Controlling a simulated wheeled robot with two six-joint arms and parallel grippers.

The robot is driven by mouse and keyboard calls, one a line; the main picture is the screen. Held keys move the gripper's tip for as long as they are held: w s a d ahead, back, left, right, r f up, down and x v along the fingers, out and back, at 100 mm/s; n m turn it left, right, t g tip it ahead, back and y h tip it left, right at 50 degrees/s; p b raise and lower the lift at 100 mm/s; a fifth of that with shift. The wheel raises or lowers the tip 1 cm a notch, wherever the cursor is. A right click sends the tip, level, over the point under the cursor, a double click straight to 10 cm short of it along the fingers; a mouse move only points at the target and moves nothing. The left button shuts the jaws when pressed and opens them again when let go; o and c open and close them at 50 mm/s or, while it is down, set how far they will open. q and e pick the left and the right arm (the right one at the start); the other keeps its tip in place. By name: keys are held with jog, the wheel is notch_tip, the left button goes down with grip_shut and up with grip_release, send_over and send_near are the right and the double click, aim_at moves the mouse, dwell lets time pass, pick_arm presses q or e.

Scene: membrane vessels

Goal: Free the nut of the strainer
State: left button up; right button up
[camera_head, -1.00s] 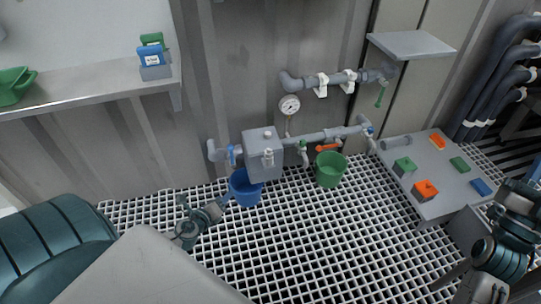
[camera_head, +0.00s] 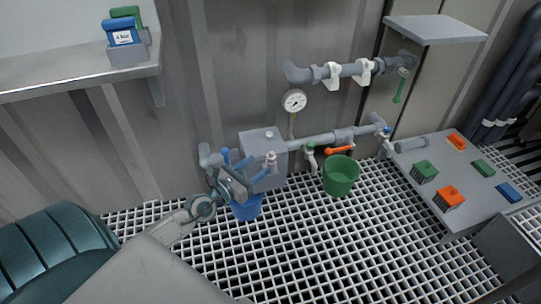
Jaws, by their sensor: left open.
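A grey box-shaped unit (camera_head: 262,150) sits in the lower pipe line on the wall, with a small knob on its lid and a pale fitting (camera_head: 270,163) on its front. I cannot tell which part is the strainer or its nut. My left gripper (camera_head: 234,172) is open in front of the left end of the box, above a blue bucket (camera_head: 247,208). It partly hides the pipe and the blue handle there. Whether it touches anything is unclear. My right gripper is out of view.
A green bucket (camera_head: 340,177) stands under a tap right of the box. A gauge (camera_head: 294,102) and an upper pipe (camera_head: 345,71) are above. The grating (camera_head: 330,250) in front is clear.

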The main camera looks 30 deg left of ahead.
aim_at(271, 156)
pick_arm(q)
jog(key=w, duration=0.4)
jog(key=w+d, duration=0.1)
jog(key=w, duration=0.1)
jog(key=shift+w+d, duration=0.1)
jog(key=shift+w, duration=0.25)
jog(key=c, duration=1)
